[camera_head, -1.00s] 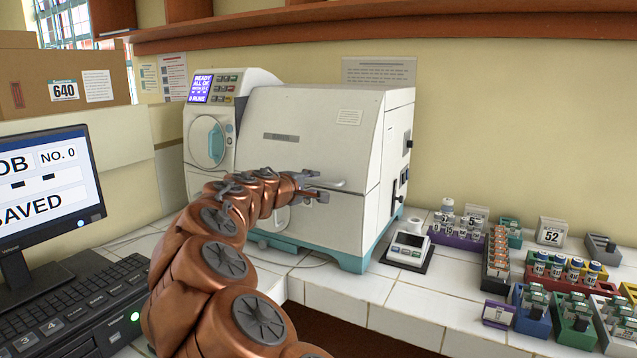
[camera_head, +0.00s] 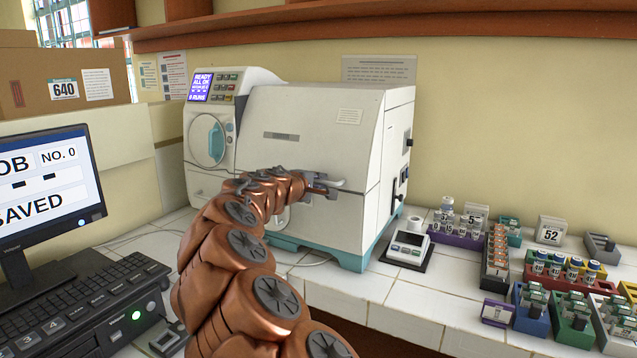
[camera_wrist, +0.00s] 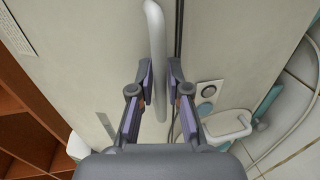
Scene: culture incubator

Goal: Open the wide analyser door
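The white analyser (camera_head: 300,130) stands on the tiled bench in the head view. Its wide front door (camera_head: 262,150) is shut. The door handle (camera_wrist: 155,35) is a pale bar in the wrist view, running down from the top edge between my two fingers. My gripper (camera_head: 330,188) is at the handle in the head view and hides part of it. In the wrist view, my gripper (camera_wrist: 160,78) is open, with one fingertip on each side of the bar. The fingers stand apart; whether either one touches the bar is hard to tell.
A small scale-like device (camera_head: 408,248) stands right of the analyser. Several coloured racks with vials (camera_head: 555,268) fill the bench's right side. A monitor (camera_head: 45,190) and keyboard (camera_head: 75,300) stand at left. A brown shelf (camera_head: 380,28) runs above.

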